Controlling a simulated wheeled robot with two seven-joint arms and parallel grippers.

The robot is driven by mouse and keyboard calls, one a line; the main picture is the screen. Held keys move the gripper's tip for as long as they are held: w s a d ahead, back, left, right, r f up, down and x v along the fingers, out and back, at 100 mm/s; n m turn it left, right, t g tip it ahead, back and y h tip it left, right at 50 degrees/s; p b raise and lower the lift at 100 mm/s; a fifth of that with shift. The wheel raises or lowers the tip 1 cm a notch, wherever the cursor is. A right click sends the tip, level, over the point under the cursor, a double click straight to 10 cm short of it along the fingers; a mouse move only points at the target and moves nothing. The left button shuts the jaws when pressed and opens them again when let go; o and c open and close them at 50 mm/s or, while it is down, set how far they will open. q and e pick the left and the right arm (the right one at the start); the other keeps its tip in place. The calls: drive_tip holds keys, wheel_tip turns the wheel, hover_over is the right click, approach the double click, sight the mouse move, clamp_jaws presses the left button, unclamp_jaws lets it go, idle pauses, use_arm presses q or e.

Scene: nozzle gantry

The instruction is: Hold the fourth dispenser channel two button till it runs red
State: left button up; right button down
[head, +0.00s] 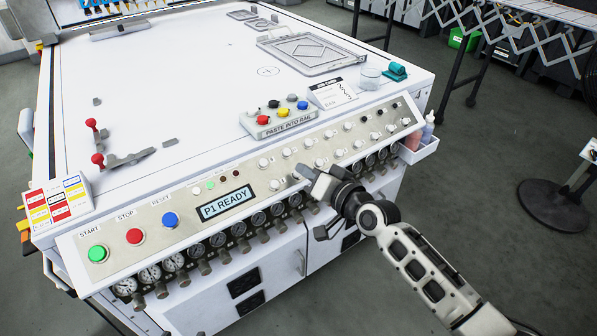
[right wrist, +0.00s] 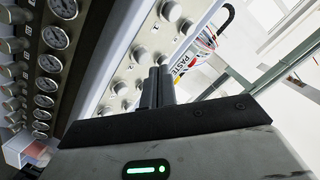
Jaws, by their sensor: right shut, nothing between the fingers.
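The sloped control panel (head: 165,215) runs along the machine's front edge, with two rows of white round buttons (head: 287,152); these buttons also show in the right wrist view (right wrist: 138,54). I cannot read which one is channel two of the fourth dispenser. The display (head: 225,203) reads "P1 READY". My right gripper (head: 301,172) is shut and empty, its fingertips at the panel near the lower button row. In the right wrist view the closed fingers (right wrist: 157,78) point at the buttons and hide part of them; touch cannot be told. My left gripper is not in view.
Green start (head: 97,253), red stop (head: 134,237) and blue reset (head: 170,219) buttons sit at the panel's left. Gauges (head: 173,262) hang below. Bottles (head: 428,127) sit in a side tray at right.

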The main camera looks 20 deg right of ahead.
drive_tip(key=shift+f, duration=0.1)
idle(0.6)
drive_tip(key=shift+w+a+f+b, duration=0.1)
drive_tip(key=shift+w+f+b, duration=0.15)
drive_tip(key=shift+b, duration=0.1)
drive_tip(key=shift+w+a+f+b, duration=0.1)
drive_tip(key=shift+w+f+b, duration=0.1)
drive_tip(key=shift+f+b, duration=0.25)
idle(1.4)
idle(3.9)
drive_tip(key=shift+s+d+r+p, duration=0.2)
drive_tip(key=shift+s+r+p, duration=0.3)
drive_tip(key=shift+r+p, duration=0.35)
drive_tip(key=shift+s+d+r+p, duration=0.25)
drive_tip(key=shift+s+r+p, duration=0.45)
drive_tip(key=shift+r+p, duration=0.45)
drive_tip(key=shift+s+d+r+p, duration=0.25)
drive_tip(key=shift+s+r+p, duration=0.5)
drive_tip(key=shift+p, duration=0.55)
